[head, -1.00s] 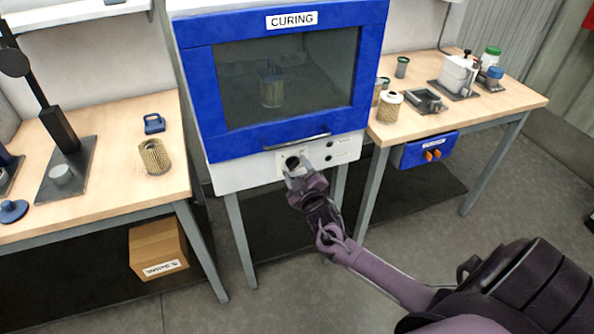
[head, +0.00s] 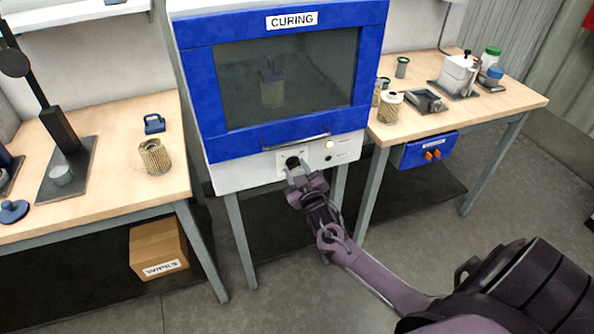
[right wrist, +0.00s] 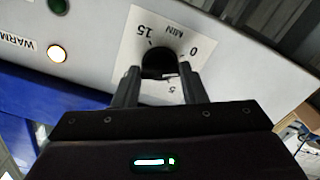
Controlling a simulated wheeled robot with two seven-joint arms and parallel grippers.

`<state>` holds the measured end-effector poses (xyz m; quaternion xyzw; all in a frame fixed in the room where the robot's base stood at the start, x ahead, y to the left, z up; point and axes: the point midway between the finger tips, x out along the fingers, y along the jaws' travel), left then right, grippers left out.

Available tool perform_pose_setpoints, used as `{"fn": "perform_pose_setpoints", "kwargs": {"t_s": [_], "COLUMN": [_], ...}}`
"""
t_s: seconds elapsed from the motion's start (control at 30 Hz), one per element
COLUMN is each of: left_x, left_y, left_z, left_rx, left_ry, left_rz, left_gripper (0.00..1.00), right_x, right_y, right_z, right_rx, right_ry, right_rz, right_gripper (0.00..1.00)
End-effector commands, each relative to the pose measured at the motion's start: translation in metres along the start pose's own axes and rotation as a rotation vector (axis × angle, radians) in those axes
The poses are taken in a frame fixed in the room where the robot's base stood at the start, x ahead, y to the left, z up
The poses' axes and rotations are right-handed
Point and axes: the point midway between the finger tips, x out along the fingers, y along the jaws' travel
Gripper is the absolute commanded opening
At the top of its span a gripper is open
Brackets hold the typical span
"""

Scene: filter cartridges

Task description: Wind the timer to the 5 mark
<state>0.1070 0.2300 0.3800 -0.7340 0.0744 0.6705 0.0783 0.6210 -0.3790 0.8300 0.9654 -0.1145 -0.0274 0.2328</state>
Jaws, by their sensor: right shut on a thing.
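The timer is a black knob (right wrist: 158,62) on a white dial plate marked 0, 5, 15 and MIN, on the front panel of the curing oven (head: 228,178). My right gripper (head: 294,167) reaches up to it from below. In the right wrist view its two fingers (right wrist: 157,88) are closed on the sides of the knob. The 5 lies between the fingers, just below the knob in that view. The knob's pointer is not clear to me. The WARM lamp (right wrist: 57,52) beside the dial glows. My left gripper is out of view.
The oven's blue door is shut, with a cartridge (head: 272,92) behind the glass. A left bench (head: 110,205) holds a pleated cartridge (head: 155,157) and a blue padlock-shaped item (head: 154,124). The right bench (head: 510,103) holds several jars and fixtures.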

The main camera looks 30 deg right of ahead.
Motion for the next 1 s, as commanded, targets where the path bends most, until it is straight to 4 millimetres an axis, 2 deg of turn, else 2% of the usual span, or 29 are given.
{"fn": "perform_pose_setpoints", "kwargs": {"t_s": [1.0], "left_x": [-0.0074], "left_y": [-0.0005], "left_z": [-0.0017], "left_rx": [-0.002], "left_ry": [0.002], "left_rz": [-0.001], "left_gripper": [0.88], "right_x": [-0.0008], "right_y": [-0.0009], "right_z": [0.0008], "right_rx": [0.968], "right_ry": [-0.003], "right_rz": [0.001], "right_gripper": [0.15]}}
